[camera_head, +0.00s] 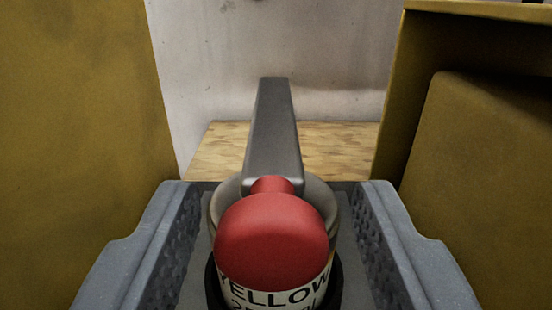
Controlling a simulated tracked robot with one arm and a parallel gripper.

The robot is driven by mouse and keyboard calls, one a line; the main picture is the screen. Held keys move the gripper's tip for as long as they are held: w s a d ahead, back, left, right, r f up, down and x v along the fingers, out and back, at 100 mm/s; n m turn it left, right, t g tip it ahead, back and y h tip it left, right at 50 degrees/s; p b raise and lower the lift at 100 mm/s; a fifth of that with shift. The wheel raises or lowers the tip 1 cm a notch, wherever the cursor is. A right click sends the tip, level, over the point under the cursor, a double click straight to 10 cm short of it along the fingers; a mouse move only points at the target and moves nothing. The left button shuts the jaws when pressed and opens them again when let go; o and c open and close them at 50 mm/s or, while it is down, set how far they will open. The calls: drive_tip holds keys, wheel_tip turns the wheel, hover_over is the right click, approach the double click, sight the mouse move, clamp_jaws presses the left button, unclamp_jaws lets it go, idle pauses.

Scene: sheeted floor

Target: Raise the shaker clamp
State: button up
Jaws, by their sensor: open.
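The shaker clamp shows as a grey bar (273,125) running away from me, with a round red knob (271,240) at its near end. Below the knob is a can (333,207) with a pale round rim and a label reading "YELLOW"; its lower part is cut off by the frame. My gripper (276,190) is open, with one grey finger at the left and one at the right. The knob and can lie between the fingers, with a visible gap on each side. Whether the bar touches the can is hidden by the knob.
A yellow-brown wall (80,130) rises close at the left. A yellow-brown housing (485,180) stands close at the right. Behind the bar lie a wooden surface (335,150) and a pale, stained wall (330,60). Side room is narrow.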

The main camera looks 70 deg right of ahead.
drive_tip(key=shift+w+d, duration=0.15)
drive_tip(key=shift+d, duration=0.25)
